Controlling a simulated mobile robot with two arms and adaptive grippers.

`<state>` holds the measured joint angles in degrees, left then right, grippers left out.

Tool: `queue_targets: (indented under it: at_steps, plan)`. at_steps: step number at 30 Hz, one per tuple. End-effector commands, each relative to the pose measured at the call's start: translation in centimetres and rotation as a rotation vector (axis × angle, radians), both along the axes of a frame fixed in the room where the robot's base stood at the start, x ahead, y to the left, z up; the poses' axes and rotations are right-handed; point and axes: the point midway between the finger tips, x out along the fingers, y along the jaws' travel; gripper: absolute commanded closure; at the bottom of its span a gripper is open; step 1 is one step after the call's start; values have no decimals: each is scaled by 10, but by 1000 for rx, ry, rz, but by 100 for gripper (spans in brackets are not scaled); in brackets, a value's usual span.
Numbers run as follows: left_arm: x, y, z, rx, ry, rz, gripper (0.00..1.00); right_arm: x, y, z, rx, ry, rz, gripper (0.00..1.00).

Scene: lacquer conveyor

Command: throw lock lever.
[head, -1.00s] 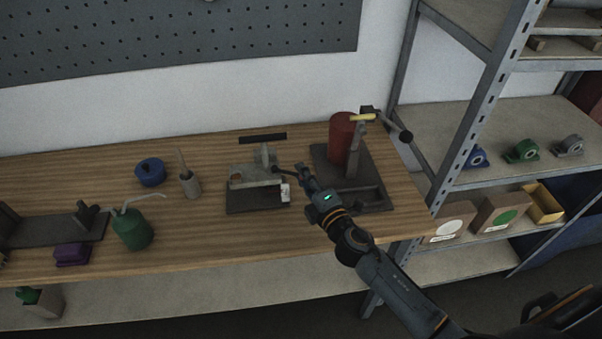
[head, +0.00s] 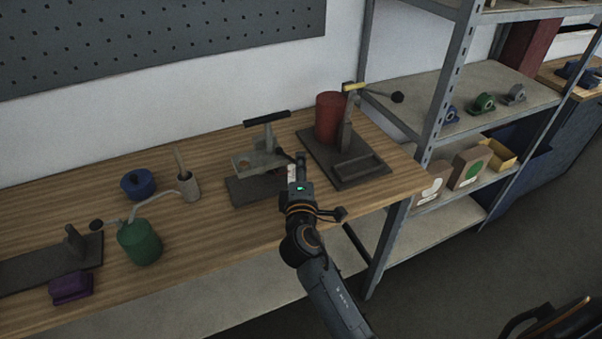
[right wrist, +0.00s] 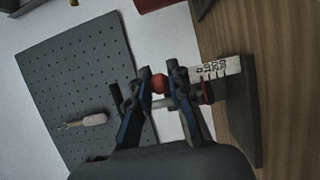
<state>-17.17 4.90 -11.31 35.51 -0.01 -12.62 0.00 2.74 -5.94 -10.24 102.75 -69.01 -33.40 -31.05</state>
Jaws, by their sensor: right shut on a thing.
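The lock fixture (head: 243,190) stands on the bench with a dark base, a grey bracket (head: 256,162) and a black bar (head: 267,118) at its top. My right gripper (head: 297,164) is at the fixture's right side. In the right wrist view its two fingers (right wrist: 166,100) are shut on the lever, whose red ball knob (right wrist: 158,86) shows between them. A white lettered tag (right wrist: 216,68) is just right of the fingers. The lever's far part is partly hidden by the fingers. My left gripper is not in view.
A press stand with a red cylinder (head: 330,117) and a black-knobbed lever (head: 383,95) stands close on the right. A green oil can (head: 140,242), a blue pot (head: 139,184) and a purple block (head: 71,288) are left. A metal shelf (head: 437,110) stands beyond the bench's right end.

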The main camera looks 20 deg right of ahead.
Motion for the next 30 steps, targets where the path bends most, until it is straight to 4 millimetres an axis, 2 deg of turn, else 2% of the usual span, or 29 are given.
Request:
queue_targets:
  at_steps: [5, 18, 19, 21, 22, 30]
  plan:
    - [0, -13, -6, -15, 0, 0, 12, 1, 2, -2, 4, 2, -23, 100]
    - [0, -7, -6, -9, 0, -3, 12, 1, 1, -1, 4, 1, -29, 100]
    - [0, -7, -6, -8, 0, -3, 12, 1, 1, -1, 4, 1, -29, 75]
    - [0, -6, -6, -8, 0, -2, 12, 1, 1, 0, 4, 1, -29, 61]
    - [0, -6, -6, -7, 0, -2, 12, 1, 1, 0, 4, 1, -29, 57]
    - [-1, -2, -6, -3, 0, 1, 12, 1, 1, 0, 2, 0, -30, 57]
